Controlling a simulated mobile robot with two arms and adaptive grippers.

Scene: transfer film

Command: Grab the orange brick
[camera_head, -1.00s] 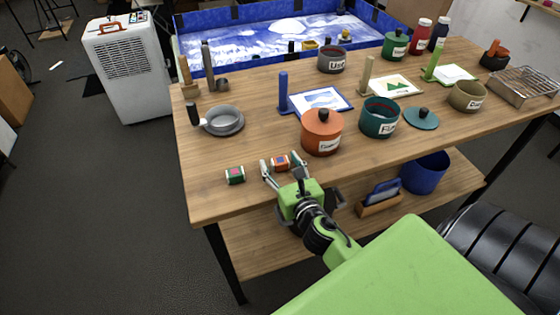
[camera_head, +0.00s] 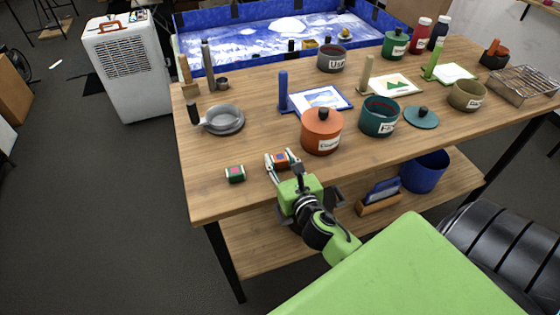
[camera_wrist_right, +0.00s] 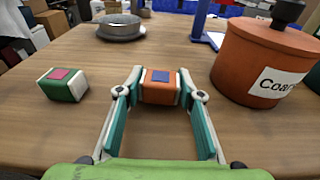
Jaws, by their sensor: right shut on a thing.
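The orange brick (camera_head: 281,158) has white ends and a blue square on its face. It is near the front edge of the wooden table (camera_head: 215,199). My right gripper (camera_head: 281,163) is shut on it, with one finger on each white end. In the right wrist view the orange brick (camera_wrist_right: 159,91) sits between the two fingertips (camera_wrist_right: 160,97) and appears to be on or just over the tabletop. My left gripper is not in view.
A green brick (camera_head: 235,175) with a pink square lies left of the gripper. An orange lidded pot (camera_head: 321,134) stands close on the right. A grey pan (camera_head: 225,121) is behind to the left. Bare tabletop lies between them.

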